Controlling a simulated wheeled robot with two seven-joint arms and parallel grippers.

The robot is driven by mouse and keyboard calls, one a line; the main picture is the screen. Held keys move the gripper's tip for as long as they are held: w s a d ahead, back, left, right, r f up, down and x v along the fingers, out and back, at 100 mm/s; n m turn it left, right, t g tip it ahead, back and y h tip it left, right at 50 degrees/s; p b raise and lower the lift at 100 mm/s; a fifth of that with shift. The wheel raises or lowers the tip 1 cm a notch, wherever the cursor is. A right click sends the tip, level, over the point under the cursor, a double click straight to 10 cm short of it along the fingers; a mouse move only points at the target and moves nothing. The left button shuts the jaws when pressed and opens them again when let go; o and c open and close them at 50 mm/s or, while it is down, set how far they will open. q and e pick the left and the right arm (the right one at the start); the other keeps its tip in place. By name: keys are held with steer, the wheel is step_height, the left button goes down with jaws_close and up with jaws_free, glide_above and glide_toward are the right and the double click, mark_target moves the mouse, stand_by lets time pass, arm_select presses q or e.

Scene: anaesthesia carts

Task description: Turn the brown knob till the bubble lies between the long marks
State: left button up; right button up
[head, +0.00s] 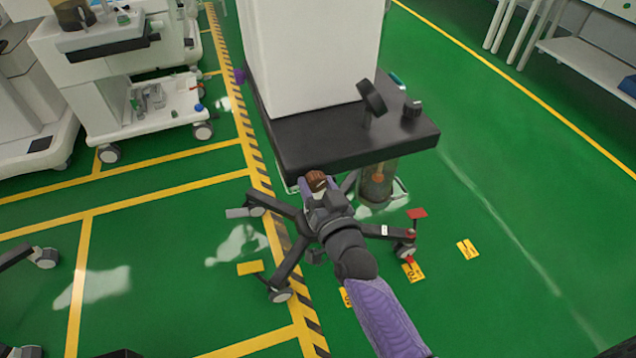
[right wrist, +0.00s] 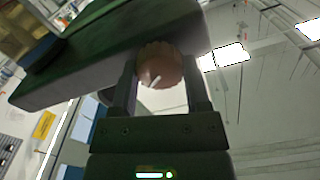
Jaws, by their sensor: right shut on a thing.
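The brown knob (head: 316,179) sits below the front edge of a black-topped stand, near its left corner. In the right wrist view the knob (right wrist: 159,64) is round and ribbed, with a white line on its face that slants up to the right. My right gripper (head: 318,187) reaches it from below and in front. In the right wrist view its two fingers (right wrist: 160,88) stand on either side of the knob, shut on it. No bubble or long marks can be made out in either view. My left gripper is not in view.
The black top (head: 345,140) carries a white housing (head: 310,55) and a dark tilted disc (head: 371,97). A clear jar (head: 376,186) hangs under it. Wheeled legs (head: 290,262) spread below. A white cart (head: 140,105) stands at upper left. Green floor is open at right.

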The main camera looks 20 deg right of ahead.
steer(key=o, duration=1.3)
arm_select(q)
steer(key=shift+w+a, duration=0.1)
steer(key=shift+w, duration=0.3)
arm_select(e)
steer(key=shift+s, duration=0.1)
arm_select(q)
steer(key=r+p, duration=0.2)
steer(key=p, duration=0.1)
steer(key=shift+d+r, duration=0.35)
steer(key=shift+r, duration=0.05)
arm_select(e)
steer(key=s, duration=0.9)
steer(key=shift+s+d, duration=0.15)
steer(key=shift+s, duration=0.2)
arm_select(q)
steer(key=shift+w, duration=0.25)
